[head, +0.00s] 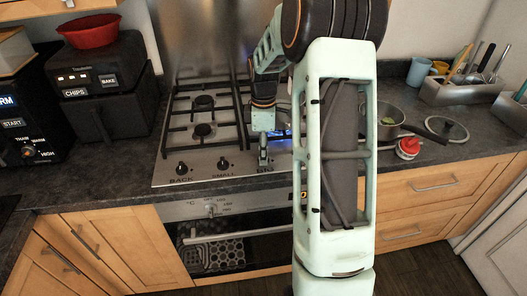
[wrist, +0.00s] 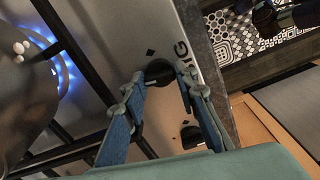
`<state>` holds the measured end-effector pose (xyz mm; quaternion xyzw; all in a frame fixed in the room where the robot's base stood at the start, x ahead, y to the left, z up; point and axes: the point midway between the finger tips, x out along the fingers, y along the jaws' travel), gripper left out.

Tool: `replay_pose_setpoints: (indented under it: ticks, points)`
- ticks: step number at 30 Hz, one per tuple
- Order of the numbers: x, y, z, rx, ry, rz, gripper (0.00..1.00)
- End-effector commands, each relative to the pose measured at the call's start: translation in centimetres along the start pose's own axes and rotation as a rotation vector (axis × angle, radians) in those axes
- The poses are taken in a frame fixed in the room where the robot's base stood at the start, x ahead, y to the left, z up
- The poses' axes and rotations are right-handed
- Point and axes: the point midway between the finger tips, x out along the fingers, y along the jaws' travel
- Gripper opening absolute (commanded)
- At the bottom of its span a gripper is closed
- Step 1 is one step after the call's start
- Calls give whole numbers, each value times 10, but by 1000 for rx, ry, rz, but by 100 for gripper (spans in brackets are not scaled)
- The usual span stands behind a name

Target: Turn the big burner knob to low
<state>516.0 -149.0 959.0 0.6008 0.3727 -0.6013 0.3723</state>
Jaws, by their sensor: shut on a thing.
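The big burner knob (wrist: 158,70) is dark and round, beside the "BIG" lettering on the steel front strip of the gas hob (wrist: 110,35). My gripper (wrist: 162,84) has one blue-grey finger on each side of this knob and is shut on it. In the head view my gripper (head: 263,155) reaches down to the hob's front strip, right of the SMALL knob (head: 223,164); it and my arm mostly hide the big knob there. Blue flames (wrist: 62,60) burn under a metal pot (wrist: 22,85) in the wrist view. The knob's pointer direction cannot be told.
The BACK knob (head: 182,168) is at the hob's front left. An oven (head: 230,238) sits below. A black air fryer (head: 103,90) stands to the left. To the right are an open pan (head: 388,120), a glass lid (head: 447,129) and a red-topped item (head: 408,148).

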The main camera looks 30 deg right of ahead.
Motion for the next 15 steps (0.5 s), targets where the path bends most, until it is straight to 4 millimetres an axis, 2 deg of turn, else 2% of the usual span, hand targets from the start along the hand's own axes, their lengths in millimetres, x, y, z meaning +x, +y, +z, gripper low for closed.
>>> replay_pose_setpoints:
  ticks: [13, 14, 15]
  points:
    - [-1, 1, -1, -8, 2, 4, 3]
    - [-1, 1, -1, -7, 2, 4, 30]
    - [-1, 1, -1, -7, 1, 4, 35]
